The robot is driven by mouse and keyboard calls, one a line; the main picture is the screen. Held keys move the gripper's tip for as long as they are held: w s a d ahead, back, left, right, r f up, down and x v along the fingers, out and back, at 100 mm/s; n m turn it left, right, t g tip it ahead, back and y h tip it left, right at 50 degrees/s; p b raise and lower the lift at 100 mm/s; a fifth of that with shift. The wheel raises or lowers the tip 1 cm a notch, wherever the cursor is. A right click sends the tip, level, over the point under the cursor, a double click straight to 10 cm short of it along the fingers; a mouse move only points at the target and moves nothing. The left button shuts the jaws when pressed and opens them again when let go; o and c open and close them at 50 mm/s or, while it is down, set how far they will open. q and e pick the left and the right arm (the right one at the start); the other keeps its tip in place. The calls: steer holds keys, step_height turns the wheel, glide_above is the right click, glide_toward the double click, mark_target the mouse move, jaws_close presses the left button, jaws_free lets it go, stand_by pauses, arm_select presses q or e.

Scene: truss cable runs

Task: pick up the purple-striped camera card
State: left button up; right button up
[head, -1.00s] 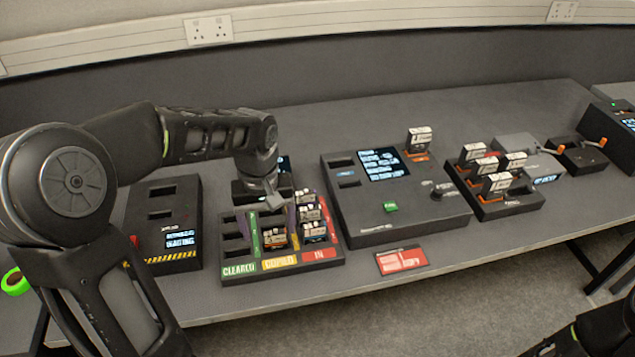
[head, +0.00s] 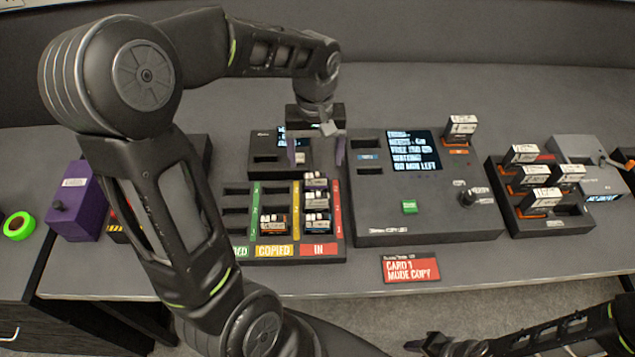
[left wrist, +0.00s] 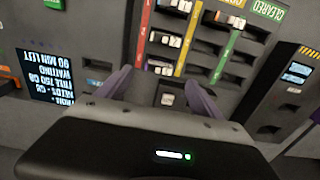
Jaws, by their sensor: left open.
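My left gripper (head: 316,153) is open, with its purple-grey fingers spread above the back edge of the card tray (head: 342,222). In the left wrist view its fingers (left wrist: 158,84) spread over a small pale card (left wrist: 167,101) in a dark block; nothing is gripped. Several white-labelled cards stand in the tray. The rearmost card in the IN column (head: 316,180) is nearest the gripper and also shows in the left wrist view (left wrist: 161,67).
A dark console with a screen (head: 410,205) stands right of the tray. A rack of cards (head: 540,190) is further right. A purple box (head: 78,200) and green tape roll (head: 18,226) are at left. A red sign (head: 411,268) lies in front.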

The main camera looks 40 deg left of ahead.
mark_target(316, 175)
arm_select(q)
steer(key=shift+f, duration=1)
steer(key=shift+s+f, duration=0.1)
steer(key=shift+f, duration=0.2)
step_height(316, 175, down, 4)
steer(key=shift+d+r+p, duration=0.1)
steer(key=shift+r+p, duration=0.15)
steer(key=shift+p, duration=0.5)
steer(key=shift+f, duration=0.55)
steer(key=shift+c, duration=0.3)
steer(key=c, duration=1.4)
